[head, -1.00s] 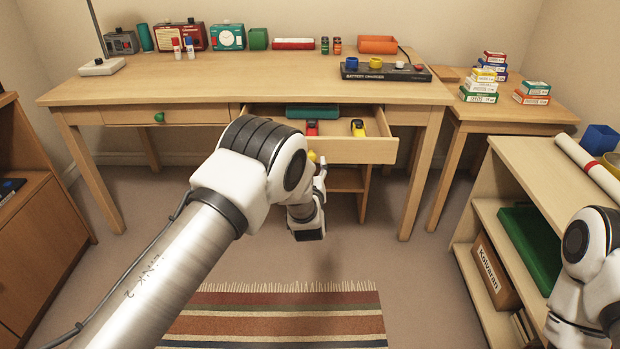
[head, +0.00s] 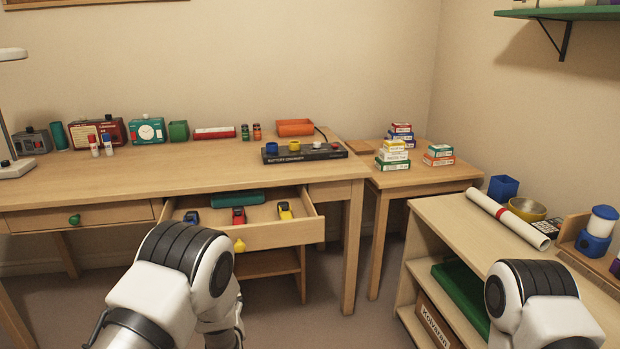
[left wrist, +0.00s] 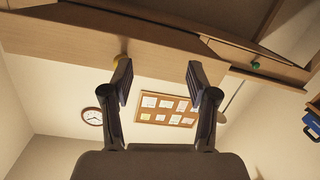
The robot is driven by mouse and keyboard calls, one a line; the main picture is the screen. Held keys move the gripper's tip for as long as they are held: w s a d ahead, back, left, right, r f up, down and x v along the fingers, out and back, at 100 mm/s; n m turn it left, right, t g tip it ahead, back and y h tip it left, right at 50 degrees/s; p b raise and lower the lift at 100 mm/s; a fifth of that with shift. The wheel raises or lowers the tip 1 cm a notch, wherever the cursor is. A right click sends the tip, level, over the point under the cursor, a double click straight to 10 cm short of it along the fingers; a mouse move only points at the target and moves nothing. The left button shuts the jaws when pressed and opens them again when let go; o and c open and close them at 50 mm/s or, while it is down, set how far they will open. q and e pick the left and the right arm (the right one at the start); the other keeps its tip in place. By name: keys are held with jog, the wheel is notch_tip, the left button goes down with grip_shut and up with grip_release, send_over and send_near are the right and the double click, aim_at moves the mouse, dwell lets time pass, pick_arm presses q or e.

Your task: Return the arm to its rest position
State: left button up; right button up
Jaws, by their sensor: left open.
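My left arm (head: 175,270) shows in the lower middle of the head view, in front of the open desk drawer (head: 275,235). Its gripper is not clearly visible there. In the left wrist view my left gripper (left wrist: 160,78) has its two fingers wide apart with nothing between them. Beyond the fingers are the underside of the desk's wooden front, a wall clock (left wrist: 92,116) and a pinboard (left wrist: 168,110). My right arm (head: 540,295) is at the lower right, beside the shelf unit; its gripper is out of view.
The drawer stands out from the desk (head: 120,180) with blue, red (head: 238,215) and yellow items and a teal case (head: 237,198) inside. A low shelf unit (head: 440,225) stands at right, a side table (head: 420,177) behind it.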

pick_arm(q)
jog(key=s+a+f+m+g+h, duration=0.1)
jog(key=s+a+f+g, duration=0.35)
jog(key=s+f, duration=0.7)
jog(key=s+d+f+m+g+h, duration=0.15)
jog(key=s+g, duration=0.25)
jog(key=s, duration=0.6)
jog(key=s+d+f+m+g+h, duration=0.1)
jog(key=s+f+m+g, duration=0.15)
jog(key=s, duration=0.75)
jog(key=s+d+f+m+g+h, duration=0.1)
jog(key=s+f+g+h, duration=0.2)
jog(key=s, duration=0.7)
notch_tip(320, 180, up, 22)
jog(key=g+y+p, duration=0.1)
jog(key=p, duration=2.1)
jog(key=shift+d+g, duration=0.15)
jog(key=shift+g, duration=0.15)
